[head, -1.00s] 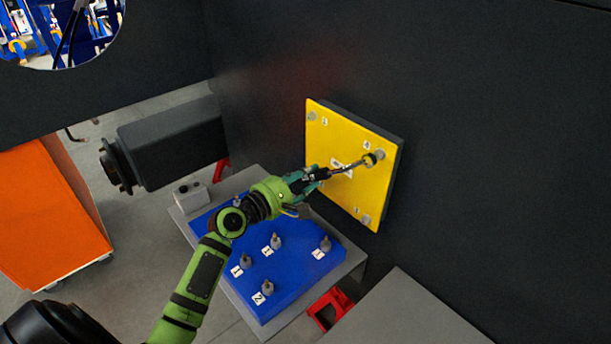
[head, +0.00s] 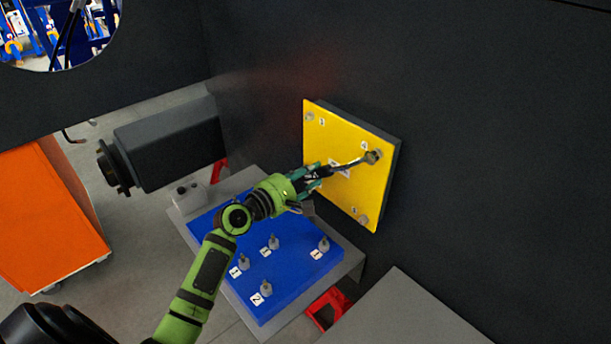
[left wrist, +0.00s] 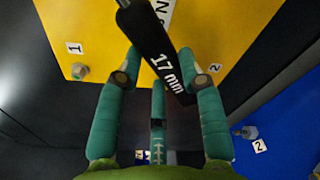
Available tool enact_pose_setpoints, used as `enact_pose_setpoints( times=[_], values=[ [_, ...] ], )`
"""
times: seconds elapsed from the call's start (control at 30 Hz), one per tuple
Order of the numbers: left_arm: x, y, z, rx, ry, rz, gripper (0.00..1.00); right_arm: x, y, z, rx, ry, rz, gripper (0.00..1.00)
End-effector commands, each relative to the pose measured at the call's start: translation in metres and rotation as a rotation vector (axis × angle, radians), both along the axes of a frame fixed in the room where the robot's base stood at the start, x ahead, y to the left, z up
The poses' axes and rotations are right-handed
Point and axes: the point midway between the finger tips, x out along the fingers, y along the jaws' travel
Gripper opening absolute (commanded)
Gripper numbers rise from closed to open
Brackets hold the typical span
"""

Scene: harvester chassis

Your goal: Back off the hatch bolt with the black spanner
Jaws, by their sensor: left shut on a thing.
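The yellow hatch plate (head: 335,190) is fixed on the dark wall, with bolts near its corners. My left gripper (head: 318,172) is in front of it, shut on the black spanner (head: 345,164). The spanner's handle (left wrist: 158,45), marked "17 mm", lies between the fingers in the left wrist view. Its far end is at the upper-right hatch bolt (head: 375,155) and overlaps it; I cannot tell if it is fully seated. Another hatch bolt (left wrist: 80,71), by label 1, shows in the left wrist view. My right gripper is not in view.
A blue board (head: 295,275) with several upright numbered bolts stands below the hatch. A grey surface (head: 410,315) is at the lower right.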

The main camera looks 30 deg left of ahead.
Motion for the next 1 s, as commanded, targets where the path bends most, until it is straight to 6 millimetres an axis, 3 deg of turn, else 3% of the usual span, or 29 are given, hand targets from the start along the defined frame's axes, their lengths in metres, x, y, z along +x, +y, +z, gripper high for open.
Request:
enact_pose_setpoints(
  times=[0.7,1.0],
  values=[
    [0.010,-0.004,0.001,-0.003,-0.001,0.001,0.00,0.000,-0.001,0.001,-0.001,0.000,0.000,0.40],
    [0.006,-0.015,-0.009,-0.098,0.033,0.000,0.00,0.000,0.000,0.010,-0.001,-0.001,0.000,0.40]
  ],
)
